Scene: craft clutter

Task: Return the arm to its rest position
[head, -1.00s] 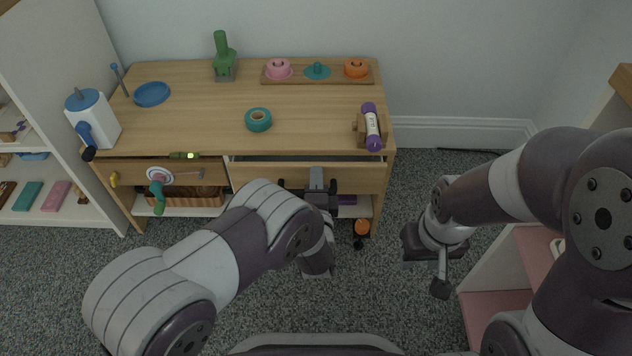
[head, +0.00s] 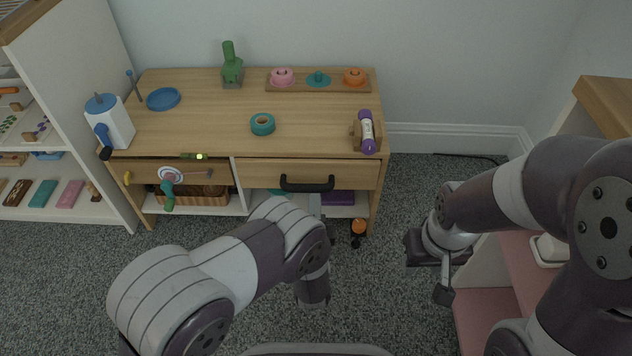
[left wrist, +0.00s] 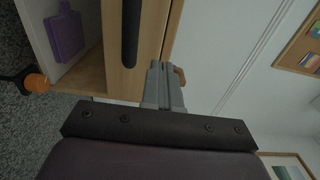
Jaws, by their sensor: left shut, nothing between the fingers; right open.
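My left gripper (head: 315,203) is partly hidden behind its own forearm in the head view, low in front of the wooden desk (head: 205,120). In the left wrist view its grey fingers (left wrist: 160,82) are together with nothing between them. They appear beside the black bar handle (head: 307,184) of the right drawer (head: 350,176), apart from it. That drawer looks flush with the desk front. The handle also shows in the left wrist view (left wrist: 130,35). My right gripper (head: 428,274) is open and empty over the carpet, right of the desk.
A teal tape roll (head: 262,125), a purple-ended roll on a wooden holder (head: 367,132) and a ring-peg board (head: 300,85) stand on the desk. An orange-topped item (head: 358,227) is by its right leg. A pink-shelved unit (head: 480,318) is close to my right arm.

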